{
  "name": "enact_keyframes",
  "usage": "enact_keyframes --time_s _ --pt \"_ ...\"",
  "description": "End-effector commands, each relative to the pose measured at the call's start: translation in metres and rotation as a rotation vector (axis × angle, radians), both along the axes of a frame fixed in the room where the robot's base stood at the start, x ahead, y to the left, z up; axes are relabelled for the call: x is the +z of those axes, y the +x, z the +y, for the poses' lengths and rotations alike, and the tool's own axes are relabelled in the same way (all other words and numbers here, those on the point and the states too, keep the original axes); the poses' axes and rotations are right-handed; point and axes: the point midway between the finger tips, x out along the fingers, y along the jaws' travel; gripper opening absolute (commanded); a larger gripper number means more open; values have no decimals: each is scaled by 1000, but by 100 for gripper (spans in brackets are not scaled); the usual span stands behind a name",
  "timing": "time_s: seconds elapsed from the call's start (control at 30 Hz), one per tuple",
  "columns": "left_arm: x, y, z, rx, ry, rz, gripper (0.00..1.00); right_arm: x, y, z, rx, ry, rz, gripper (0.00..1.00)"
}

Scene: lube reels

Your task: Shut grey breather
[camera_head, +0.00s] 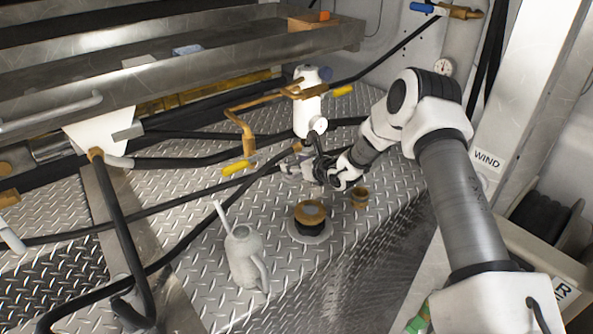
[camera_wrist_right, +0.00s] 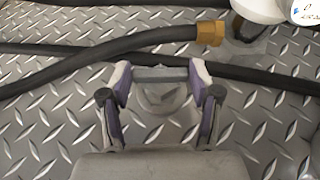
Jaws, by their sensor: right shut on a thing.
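My right gripper (camera_head: 308,172) is low over the diamond-plate deck, near the white valve post. In the right wrist view its fingers (camera_wrist_right: 160,80) are closed in on a small grey part, which I take as the grey breather (camera_wrist_right: 162,94). A grey bar crosses between the fingertips, with a rounded grey shape beneath it. In the head view the breather is mostly hidden by the gripper, and I cannot tell how far it is turned or shut. My left gripper is not in view.
A copper-topped black cap (camera_head: 310,212) on a round flange and a small brass fitting (camera_head: 360,197) stand close by. A grey spouted can (camera_head: 245,258) stands nearer. Black hoses (camera_head: 190,160) cross the deck. A white post (camera_head: 308,105) with brass pipework rises behind the gripper.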

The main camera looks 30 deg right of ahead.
Motion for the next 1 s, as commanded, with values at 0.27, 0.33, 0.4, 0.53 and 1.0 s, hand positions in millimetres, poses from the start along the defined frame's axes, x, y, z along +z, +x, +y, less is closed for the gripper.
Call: enact_keyframes --time_s 0.27,0.33,0.4,0.53,1.0 --pt "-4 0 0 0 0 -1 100 1 0 1 -29 -3 3 28" --pt "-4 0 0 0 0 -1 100 1 0 1 -29 -1 3 28" --pt "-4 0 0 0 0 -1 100 1 0 1 -29 -1 3 77" --pt "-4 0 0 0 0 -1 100 0 0 1 -28 -2 3 88" --pt "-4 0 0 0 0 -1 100 15 -34 -2 -31 5 2 88"
